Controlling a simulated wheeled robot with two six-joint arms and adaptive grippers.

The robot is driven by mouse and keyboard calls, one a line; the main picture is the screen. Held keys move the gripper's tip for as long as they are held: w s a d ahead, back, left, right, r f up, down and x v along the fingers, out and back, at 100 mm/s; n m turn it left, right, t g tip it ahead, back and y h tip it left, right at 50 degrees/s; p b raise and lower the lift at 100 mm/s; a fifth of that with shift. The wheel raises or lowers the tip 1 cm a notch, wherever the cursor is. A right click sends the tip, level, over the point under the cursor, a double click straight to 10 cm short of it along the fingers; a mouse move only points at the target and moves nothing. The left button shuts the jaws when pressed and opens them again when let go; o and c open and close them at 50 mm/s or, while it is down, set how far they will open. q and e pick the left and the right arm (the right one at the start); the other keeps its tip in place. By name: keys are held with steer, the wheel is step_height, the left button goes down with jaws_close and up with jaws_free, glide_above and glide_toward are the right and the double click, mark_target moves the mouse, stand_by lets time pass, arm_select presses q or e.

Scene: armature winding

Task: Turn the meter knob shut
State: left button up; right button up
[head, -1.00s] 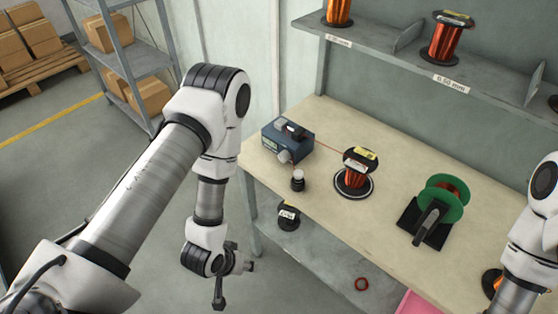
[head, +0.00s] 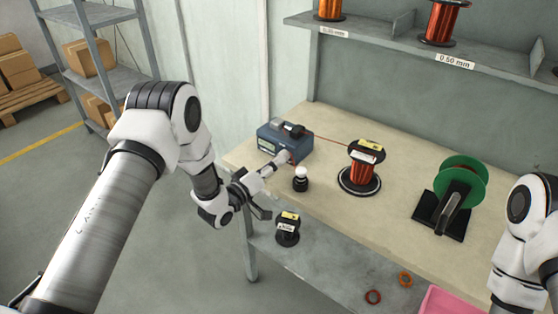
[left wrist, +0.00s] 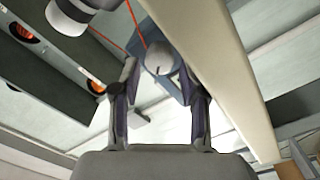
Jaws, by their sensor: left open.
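The meter (head: 270,140) is a dark blue box on the left end of the bench. Its pale round knob (head: 282,157) sticks out from the front, toward my left arm. My left gripper (head: 265,191) is open beside the bench's left edge, with one finger close to the knob in the head view. In the left wrist view the knob (left wrist: 158,58) lies ahead, between or just past the spread fingertips (left wrist: 160,80). I cannot tell whether a finger touches it. The knob's angle is too small to read. My right gripper is out of view; only its arm shows at the right.
A small black-and-white bottle (head: 300,180) stands just right of the knob. A copper spool (head: 366,170) stands beyond, with a red wire running to the meter. A green wheel (head: 462,182) is at the right. A lower shelf (head: 330,262) holds a small spool (head: 287,228).

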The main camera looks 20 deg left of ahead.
mark_target(280, 170)
arm_select(q)
steer(key=shift+x, duration=1.5)
jaws_close()
